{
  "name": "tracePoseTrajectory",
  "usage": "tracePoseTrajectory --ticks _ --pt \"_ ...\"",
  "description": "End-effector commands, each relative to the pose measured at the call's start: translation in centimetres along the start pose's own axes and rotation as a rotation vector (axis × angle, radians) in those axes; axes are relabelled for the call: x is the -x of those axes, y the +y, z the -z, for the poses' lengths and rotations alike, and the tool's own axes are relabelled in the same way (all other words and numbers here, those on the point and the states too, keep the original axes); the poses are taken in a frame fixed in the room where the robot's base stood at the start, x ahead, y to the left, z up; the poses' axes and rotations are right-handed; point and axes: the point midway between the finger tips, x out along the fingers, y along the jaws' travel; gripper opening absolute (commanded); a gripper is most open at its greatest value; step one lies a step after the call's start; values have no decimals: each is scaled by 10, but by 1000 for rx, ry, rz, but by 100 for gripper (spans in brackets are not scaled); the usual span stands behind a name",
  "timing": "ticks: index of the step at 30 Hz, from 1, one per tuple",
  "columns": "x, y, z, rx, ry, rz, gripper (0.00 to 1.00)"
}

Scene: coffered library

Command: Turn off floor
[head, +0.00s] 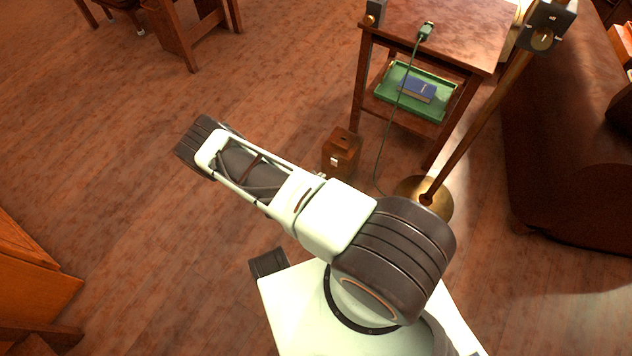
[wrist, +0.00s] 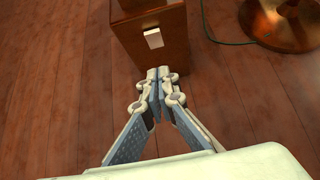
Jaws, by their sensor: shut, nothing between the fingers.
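A brass floor lamp stands at the right in the head view, with a slanting pole (head: 485,115) and a round base (head: 440,208). The base also shows at the top right of the wrist view (wrist: 287,25). A dark fitting with a brass knob (head: 543,40) is on the upper pole; the lamp's shade is out of view. A small wooden box (head: 341,145) with a pale plate (head: 334,161) stands on the floor. In the wrist view, my gripper (wrist: 158,76) is shut and empty, its tips just below the box's plate (wrist: 153,38). Contact cannot be told. My arm hides the gripper in the head view.
A side table (head: 460,30) stands behind the box, with a green tray (head: 438,112) and blue book (head: 418,90) on its shelf. A green cord (head: 400,100) runs from a green piece (head: 426,30) to the floor. A leather sofa (head: 560,140) is at right.

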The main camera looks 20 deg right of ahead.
Motion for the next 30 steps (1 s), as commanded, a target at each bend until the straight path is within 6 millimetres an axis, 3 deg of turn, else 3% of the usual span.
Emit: tracePoseTrajectory --ticks 1,6,12,30 --pt "-15 -1 4 0 -2 1 0" --pt "-50 -1 3 -1 -1 1 0" --pt "-66 0 -20 -2 -1 1 0" --pt "-70 1 -29 -1 6 1 0"
